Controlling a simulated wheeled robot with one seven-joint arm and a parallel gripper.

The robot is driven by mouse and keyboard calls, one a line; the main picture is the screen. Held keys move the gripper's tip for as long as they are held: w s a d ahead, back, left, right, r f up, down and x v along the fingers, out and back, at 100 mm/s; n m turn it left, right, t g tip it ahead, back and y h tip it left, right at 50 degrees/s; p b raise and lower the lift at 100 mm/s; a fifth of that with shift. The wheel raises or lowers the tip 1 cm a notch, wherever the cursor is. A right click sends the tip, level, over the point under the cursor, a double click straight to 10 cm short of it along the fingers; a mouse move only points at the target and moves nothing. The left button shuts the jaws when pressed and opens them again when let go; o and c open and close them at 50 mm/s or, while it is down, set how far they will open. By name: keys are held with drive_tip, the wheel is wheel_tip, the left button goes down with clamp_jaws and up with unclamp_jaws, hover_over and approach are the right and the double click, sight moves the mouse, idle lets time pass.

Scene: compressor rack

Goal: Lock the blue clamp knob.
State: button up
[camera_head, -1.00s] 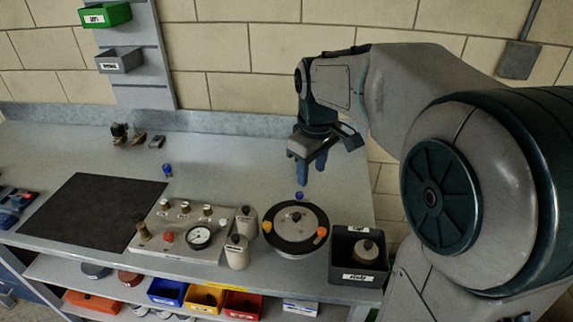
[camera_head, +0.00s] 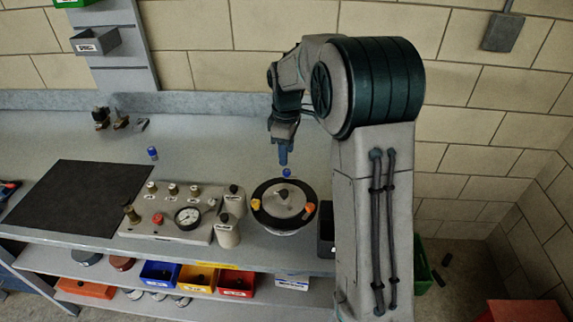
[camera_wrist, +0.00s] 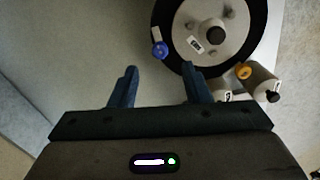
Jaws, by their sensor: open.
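The blue clamp knob (camera_head: 287,172) sits on the rim at the back of a round black-rimmed pot (camera_head: 272,216) with a grey lid (camera_head: 284,203). Orange knobs sit on the same rim at its left (camera_head: 256,204) and right (camera_head: 309,209). My gripper (camera_head: 283,158) points down just behind and above the blue knob. In the wrist view the blue knob (camera_wrist: 159,50) lies beyond the fingertips, between their lines. My gripper (camera_wrist: 160,70) is open there, with nothing between its two blue fingers. I see no contact with the knob.
A valve panel with a gauge (camera_head: 188,216) and two grey canisters (camera_head: 229,228) stand left of the pot. A dark bin (camera_head: 326,232) is close on its right, partly hidden by my arm. A black mat (camera_head: 75,198) lies at the left. The bench behind is mostly clear.

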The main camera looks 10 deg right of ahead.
sight(287, 171)
wheel_tip(287, 171, down, 6)
drive_tip(key=shift+r, duration=0.1)
clamp_jaws()
